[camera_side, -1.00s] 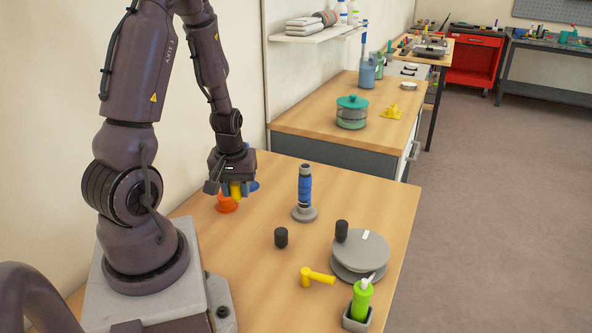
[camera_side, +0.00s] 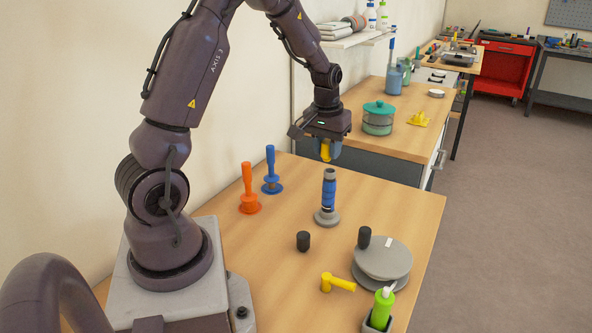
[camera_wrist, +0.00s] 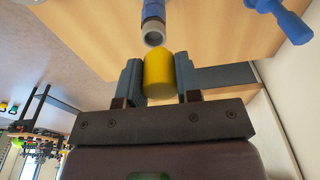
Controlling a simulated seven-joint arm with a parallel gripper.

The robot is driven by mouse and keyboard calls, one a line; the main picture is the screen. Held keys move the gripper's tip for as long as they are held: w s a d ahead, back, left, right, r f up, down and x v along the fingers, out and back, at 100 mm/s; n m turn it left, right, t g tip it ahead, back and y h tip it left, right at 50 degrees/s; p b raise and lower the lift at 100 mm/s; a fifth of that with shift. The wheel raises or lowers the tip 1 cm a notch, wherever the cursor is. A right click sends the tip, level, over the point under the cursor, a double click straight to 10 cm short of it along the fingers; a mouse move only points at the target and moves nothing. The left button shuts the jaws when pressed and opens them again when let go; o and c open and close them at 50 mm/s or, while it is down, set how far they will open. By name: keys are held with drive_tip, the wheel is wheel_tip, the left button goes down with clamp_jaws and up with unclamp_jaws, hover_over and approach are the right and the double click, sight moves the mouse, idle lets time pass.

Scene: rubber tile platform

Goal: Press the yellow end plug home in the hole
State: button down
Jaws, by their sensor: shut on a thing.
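My gripper (camera_side: 327,156) is shut on the yellow end plug (camera_side: 325,150), which shows between the two fingers in the wrist view (camera_wrist: 159,76). The blue tube (camera_side: 329,194) stands upright on a round grey base (camera_side: 327,218), with a grey collar at its top. In the side view the plug is above the collar and apart from it. In the wrist view the open hole (camera_wrist: 154,39) in the collar faces me, just beyond the plug's end. The plug's lower part inside the fingers is partly hidden.
An orange post (camera_side: 248,185) and a blue post (camera_side: 271,168) stand left of the tube. A black cylinder (camera_side: 303,241), a yellow T-shaped piece (camera_side: 337,283), a grey disc stack (camera_side: 384,262) and a green bottle (camera_side: 383,308) are nearer the front.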

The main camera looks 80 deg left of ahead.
drive_tip(key=shift+w+a+r+m, duration=0.1)
drive_tip(key=shift+w+r+m, duration=0.2)
drive_tip(key=shift+w+r, duration=0.45)
drive_tip(key=shift+s+r, duration=0.1)
drive_tip(key=shift+r, duration=0.35)
drive_tip(key=shift+s+f+m, duration=0.1)
drive_tip(key=shift+s+m, duration=0.05)
drive_tip(key=shift+m, duration=0.15)
drive_tip(key=shift+f, duration=0.1)
drive_tip(key=shift+f, duration=2)
drive_tip(key=shift+f, duration=0.1)
drive_tip(key=shift+f, duration=0.6)
drive_tip(key=shift+f, duration=0.3)
idle(1.4)
